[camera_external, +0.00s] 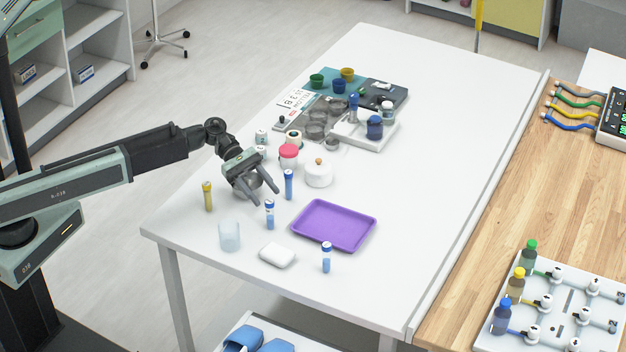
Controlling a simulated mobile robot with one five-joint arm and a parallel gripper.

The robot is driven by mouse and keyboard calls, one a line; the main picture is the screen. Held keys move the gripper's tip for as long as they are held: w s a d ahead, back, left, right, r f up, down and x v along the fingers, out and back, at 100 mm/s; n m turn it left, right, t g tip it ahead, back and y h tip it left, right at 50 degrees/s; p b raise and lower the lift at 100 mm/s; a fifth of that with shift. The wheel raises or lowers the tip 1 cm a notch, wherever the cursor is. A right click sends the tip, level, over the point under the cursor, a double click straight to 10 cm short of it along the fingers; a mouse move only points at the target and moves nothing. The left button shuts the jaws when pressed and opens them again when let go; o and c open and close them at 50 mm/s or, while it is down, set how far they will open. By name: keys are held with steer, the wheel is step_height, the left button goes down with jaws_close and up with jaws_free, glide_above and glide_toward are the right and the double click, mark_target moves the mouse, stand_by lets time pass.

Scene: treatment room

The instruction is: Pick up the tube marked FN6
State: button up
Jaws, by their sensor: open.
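Several small tubes stand upright on the white table. A yellow tube (208,196) stands at the left. The markings are too small to read, so I cannot tell which is FN6. My gripper (262,196) is open above the table's left part, fingers pointing down and to the right. It is near the back blue tube and behind the middle one. No tube shows between its fingers.
A purple tray (352,243), a white soap-like block (277,255) and a clear cup (229,236) lie in front. A white lidded pot (319,174) and a pink-lidded jar (289,156) stand behind. Cups and trays crowd the back; the table's right side is clear.

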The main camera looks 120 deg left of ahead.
mark_target(272, 212)
steer(key=shift+s+a+f+n+y+b, duration=0.15)
steer(key=shift+s+a+f+n, duration=0.1)
steer(key=shift+s+f+n, duration=0.25)
steer(key=shift+s+a+f+n+y+b, duration=0.15)
steer(key=shift+s+a+f+n, duration=0.1)
steer(key=shift+s+f+n, duration=0.25)
steer(key=shift+f+n, duration=0.15)
steer(key=shift+n, duration=0.15)
steer(key=shift+w+d, duration=0.2)
steer(key=shift+d, duration=0.25)
steer(key=shift+w+d, duration=0.1)
steer(key=shift+w, duration=0.05)
steer(key=b+x, duration=0.1)
steer(key=x, duration=0.1)
steer(key=b+x, duration=0.1)
steer(key=x, duration=0.2)
steer(key=b+x, duration=0.1)
steer(key=x, duration=0.1)
steer(key=shift+w+a+f, duration=0.2)
steer(key=shift+w+f, duration=0.1)
jaws_close()
